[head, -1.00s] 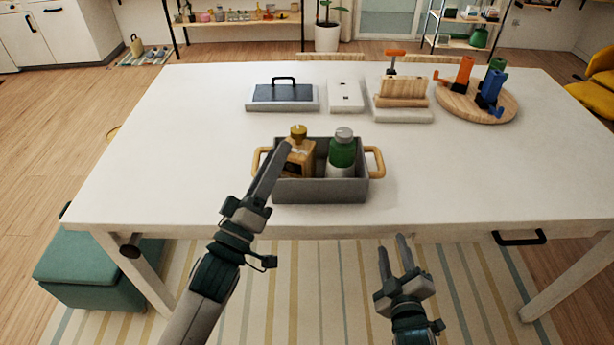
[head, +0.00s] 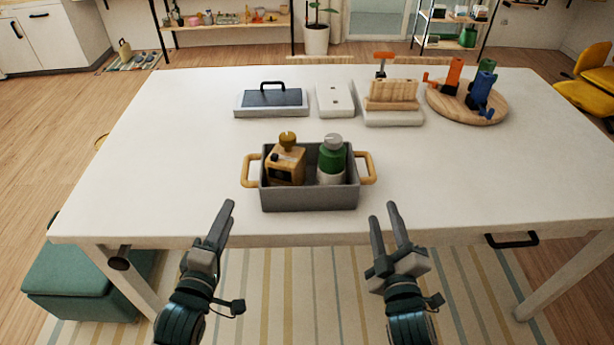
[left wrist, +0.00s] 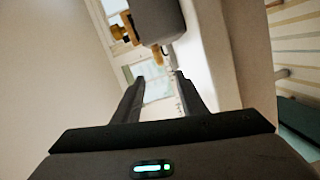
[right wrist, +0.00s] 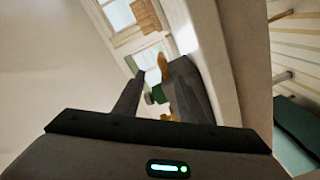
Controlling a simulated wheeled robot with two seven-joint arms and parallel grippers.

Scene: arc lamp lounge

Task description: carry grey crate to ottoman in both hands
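The grey crate (head: 310,198) stands upright on the white table (head: 190,170) near its front edge. It has a tan handle at each end and holds a wooden box-like item with a brass knob (head: 286,165) and a green-and-white bottle (head: 331,160). The teal ottoman (head: 75,285) is on the floor at the lower left, partly hidden by the table. My left gripper (head: 225,212) is open and empty, in front of and below the crate's left handle. My right gripper (head: 385,215) is open and empty, in front of the right handle. Neither touches the crate.
Behind the crate are a blue-topped case (head: 272,98), a white block (head: 335,100), a wooden stand (head: 392,98) and a round wooden board (head: 465,105) with coloured items. A black drawer handle (head: 511,240) sticks out at the table front. The table left of the crate is clear.

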